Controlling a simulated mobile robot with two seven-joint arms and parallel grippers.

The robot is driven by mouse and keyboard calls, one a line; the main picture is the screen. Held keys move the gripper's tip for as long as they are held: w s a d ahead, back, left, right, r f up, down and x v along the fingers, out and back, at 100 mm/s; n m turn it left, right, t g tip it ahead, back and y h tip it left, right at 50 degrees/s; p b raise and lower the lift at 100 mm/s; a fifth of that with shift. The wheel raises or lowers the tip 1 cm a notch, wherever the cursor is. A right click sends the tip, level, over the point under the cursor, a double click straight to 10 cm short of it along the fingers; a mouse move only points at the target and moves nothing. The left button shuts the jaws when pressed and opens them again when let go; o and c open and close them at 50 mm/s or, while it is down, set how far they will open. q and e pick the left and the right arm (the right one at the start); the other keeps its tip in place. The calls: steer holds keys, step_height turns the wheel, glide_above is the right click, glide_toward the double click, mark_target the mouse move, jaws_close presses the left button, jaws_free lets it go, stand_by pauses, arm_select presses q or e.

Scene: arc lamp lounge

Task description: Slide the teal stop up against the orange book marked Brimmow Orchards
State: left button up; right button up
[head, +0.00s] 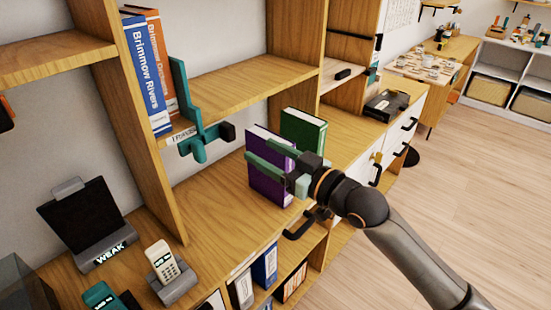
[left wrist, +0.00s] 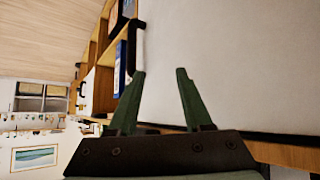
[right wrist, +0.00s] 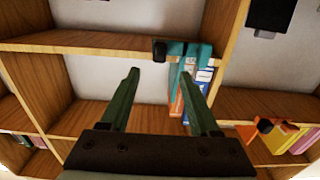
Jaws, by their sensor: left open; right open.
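The orange book (head: 171,55) stands on the upper shelf, right of the blue Brimmow Rivers book (head: 148,75). The teal stop (head: 186,118) stands at its right, upright plate close beside it; I cannot tell whether they touch. A dark knob (head: 227,131) is on the stop's arm. In the right wrist view the orange book (right wrist: 175,107) and stop (right wrist: 190,53) appear inverted beyond the fingers. My right gripper (head: 257,152) is open and empty, right of the stop, overlapping the purple book in view. My left gripper (left wrist: 160,71) is open and empty, outside the head view.
Below the shelf, the purple book (head: 268,185) and a green book (head: 303,132) stand on the wooden counter. A cordless phone (head: 163,262) and a dark WEAK stand (head: 85,220) are lower left. Shelf space (head: 250,82) right of the stop is clear.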

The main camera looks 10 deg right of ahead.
steer(key=shift+v, duration=1.05)
